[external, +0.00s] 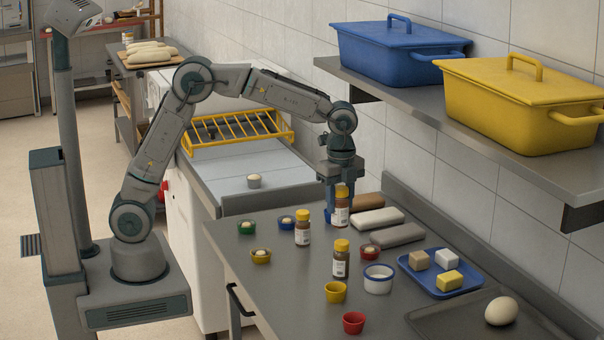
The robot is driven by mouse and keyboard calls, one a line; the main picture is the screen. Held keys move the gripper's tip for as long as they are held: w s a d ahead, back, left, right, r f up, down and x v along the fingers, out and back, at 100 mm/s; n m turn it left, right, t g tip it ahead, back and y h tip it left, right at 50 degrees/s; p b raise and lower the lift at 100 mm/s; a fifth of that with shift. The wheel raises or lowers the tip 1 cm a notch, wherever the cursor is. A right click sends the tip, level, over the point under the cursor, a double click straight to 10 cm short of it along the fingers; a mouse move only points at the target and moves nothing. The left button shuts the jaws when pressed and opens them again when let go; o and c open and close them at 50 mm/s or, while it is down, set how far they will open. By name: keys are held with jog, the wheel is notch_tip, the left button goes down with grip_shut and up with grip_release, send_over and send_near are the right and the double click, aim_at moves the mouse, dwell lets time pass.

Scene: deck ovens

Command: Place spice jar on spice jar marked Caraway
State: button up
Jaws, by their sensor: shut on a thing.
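My gripper (335,208) points straight down over the metal counter and is shut on a spice jar (342,213), a brown jar with a yellow lid and white label. The held jar is upright and partly hidden by a finger. I cannot tell whether its base touches the counter. Two similar spice jars stand upright nearby: one spice jar (303,230) to the left of the gripper, and another spice jar (340,262) nearer the camera. The label words are too small to read, so I cannot tell which is Caraway.
Small coloured bowls, such as a yellow bowl (335,292) and a red bowl (353,323), surround the jars. Pale loaf-like pieces (398,236) lie right of the gripper. A blue tray (468,291) holds blocks. A wall shelf (480,120) with lidded containers overhangs the right.

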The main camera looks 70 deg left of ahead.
aim_at(342, 216)
jog(key=shift+w+a+f, duration=0.55)
jog(key=shift+w+a, duration=0.1)
jog(key=shift+w, duration=0.05)
jog(key=shift+f+p, duration=0.6)
jog(key=shift+f, duration=1.45)
jog(key=shift+f, duration=0.1)
jog(key=shift+f, duration=0.15)
jog(key=o, duration=1)
jog(key=shift+o, duration=0.2)
jog(key=shift+r, duration=0.2)
